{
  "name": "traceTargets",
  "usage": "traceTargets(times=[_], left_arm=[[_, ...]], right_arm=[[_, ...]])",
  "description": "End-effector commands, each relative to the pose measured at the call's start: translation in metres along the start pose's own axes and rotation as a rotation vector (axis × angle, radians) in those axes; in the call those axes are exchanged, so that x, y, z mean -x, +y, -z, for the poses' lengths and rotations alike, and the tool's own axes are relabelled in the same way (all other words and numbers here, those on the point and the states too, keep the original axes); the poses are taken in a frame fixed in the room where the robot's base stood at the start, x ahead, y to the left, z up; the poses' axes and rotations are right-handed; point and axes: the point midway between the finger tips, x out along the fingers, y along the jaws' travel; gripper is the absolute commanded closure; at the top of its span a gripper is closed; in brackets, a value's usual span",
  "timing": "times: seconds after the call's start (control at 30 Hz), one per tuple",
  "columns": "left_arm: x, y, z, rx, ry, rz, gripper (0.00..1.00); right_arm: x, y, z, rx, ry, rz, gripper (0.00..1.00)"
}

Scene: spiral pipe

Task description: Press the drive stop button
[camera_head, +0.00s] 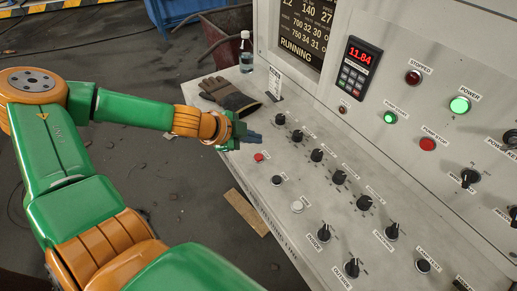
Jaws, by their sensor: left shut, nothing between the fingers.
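My left arm comes in from the left, and its gripper (254,137) is over the left edge of the grey control desk. The gripper is shut with nothing held. A small red button (259,157) sits on the desk just below the gripper in the picture, with a visible gap between them. A black button (277,180) and a white button (297,206) follow in a row towards the lower right. Their labels are too small to read, so I cannot tell by text which is drive stop. My right gripper is not in view.
Gloves (229,95) and a clear bottle (246,52) lie and stand behind the gripper. Several black knobs (316,155) run along the desk to the right. The upright panel carries a red pump stop button (428,144), a green pump start button (390,117) and a lit power lamp (459,105).

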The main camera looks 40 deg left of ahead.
Motion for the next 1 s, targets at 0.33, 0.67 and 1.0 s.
traceTargets(times=[0.33, 0.67, 1.0], left_arm=[[-0.031, 0.022, -0.022, 0.000, 0.000, 0.000, 1.00], [-0.029, 0.021, -0.021, -0.001, 0.000, 0.000, 1.00], [-0.029, 0.021, -0.021, -0.001, 0.000, 0.000, 1.00]], right_arm=[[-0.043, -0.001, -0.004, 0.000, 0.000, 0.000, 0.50], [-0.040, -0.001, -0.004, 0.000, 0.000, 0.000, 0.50], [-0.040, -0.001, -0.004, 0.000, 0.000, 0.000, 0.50]])
